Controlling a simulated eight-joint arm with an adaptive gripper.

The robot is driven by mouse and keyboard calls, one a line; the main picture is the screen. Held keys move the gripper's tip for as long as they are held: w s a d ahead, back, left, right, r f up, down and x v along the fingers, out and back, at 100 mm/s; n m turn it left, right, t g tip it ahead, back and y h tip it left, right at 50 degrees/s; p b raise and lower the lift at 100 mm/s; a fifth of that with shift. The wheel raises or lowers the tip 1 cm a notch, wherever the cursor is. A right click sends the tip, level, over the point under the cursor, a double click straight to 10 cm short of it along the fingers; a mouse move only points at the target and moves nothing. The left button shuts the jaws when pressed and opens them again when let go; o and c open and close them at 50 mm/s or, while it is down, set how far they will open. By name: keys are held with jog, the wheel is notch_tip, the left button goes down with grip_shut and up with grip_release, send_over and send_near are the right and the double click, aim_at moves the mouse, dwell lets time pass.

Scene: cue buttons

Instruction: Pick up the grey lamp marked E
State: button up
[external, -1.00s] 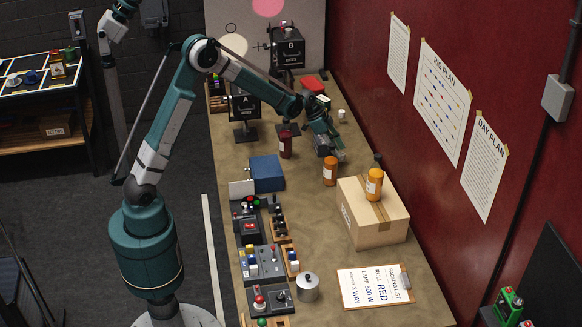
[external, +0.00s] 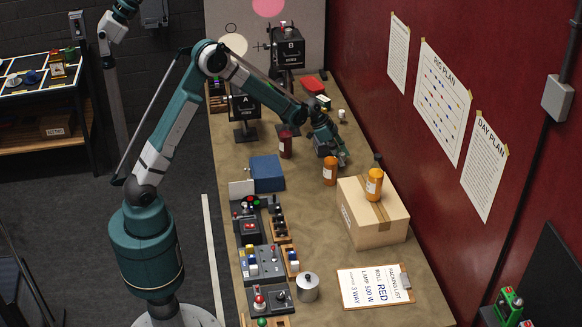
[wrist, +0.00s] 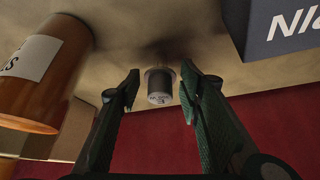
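A small grey cylinder (wrist: 159,87) stands on the bench in the wrist view, between and beyond my fingertips. It has a pale label; the marking is too small to read, so I cannot be sure it is the lamp marked E. My gripper (wrist: 160,80) is open, with one finger on each side of the cylinder in the picture and nothing held. In the external view my gripper (external: 335,151) is low over the bench, just behind the orange bottle (external: 330,171). I cannot make out the grey cylinder there.
The orange bottle also shows close by on the left in the wrist view (wrist: 45,75). A dark grey box (wrist: 285,25) is close on the right. The cardboard box (external: 372,222) stands nearer the external camera. The red wall (external: 375,125) rises beyond the bench.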

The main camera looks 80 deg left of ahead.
dwell(0.6)
jog(key=c, duration=0.8)
jog(key=shift+o, duration=0.2)
jog(key=shift+r+p, duration=0.3)
jog(key=shift+r, duration=4.65)
